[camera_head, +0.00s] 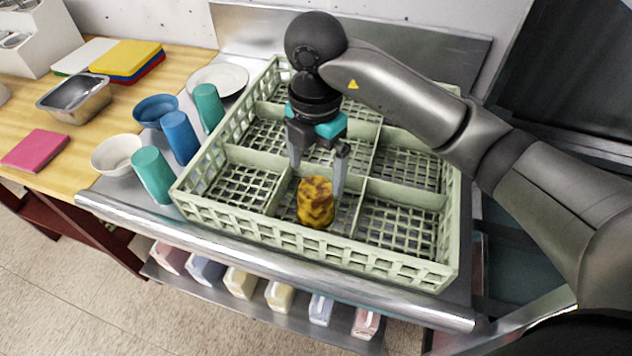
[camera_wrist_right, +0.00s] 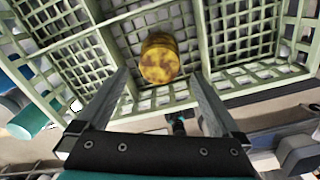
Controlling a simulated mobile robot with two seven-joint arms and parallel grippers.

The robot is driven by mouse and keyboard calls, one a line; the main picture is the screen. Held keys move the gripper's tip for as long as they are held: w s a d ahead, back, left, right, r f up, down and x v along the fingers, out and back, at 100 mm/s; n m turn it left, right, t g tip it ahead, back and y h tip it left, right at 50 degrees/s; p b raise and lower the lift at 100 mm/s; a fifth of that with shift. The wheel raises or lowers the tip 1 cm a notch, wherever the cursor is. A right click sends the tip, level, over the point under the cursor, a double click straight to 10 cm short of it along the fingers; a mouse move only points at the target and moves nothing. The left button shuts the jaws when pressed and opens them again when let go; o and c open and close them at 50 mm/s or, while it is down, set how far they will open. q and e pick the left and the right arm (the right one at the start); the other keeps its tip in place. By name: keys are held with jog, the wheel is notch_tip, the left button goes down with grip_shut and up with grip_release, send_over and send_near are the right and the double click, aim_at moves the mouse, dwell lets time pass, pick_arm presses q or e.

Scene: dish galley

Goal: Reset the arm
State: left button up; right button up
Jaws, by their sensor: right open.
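My right gripper (camera_head: 318,162) is open and empty, pointing down over the front middle compartment of a pale green dish rack (camera_head: 310,254). A mottled yellow and brown cup (camera_head: 316,203) stands upright in that compartment, below and between the fingers in the head view. In the right wrist view the cup (camera_wrist_right: 159,60) shows beyond the two spread fingertips (camera_wrist_right: 163,75), apart from them. My right arm reaches in from the right across the rack. My left gripper is not in view.
Left of the rack stand teal cups (camera_head: 153,174) (camera_head: 208,107), a blue cup (camera_head: 180,137), bowls (camera_head: 117,155) (camera_head: 155,110) and a white plate (camera_head: 218,79). A metal pan (camera_head: 75,98) sits on the wooden counter. The rack's other compartments look empty.

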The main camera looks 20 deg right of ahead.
jog(key=shift+r, duration=0.9)
jog(key=shift+r, duration=0.1)
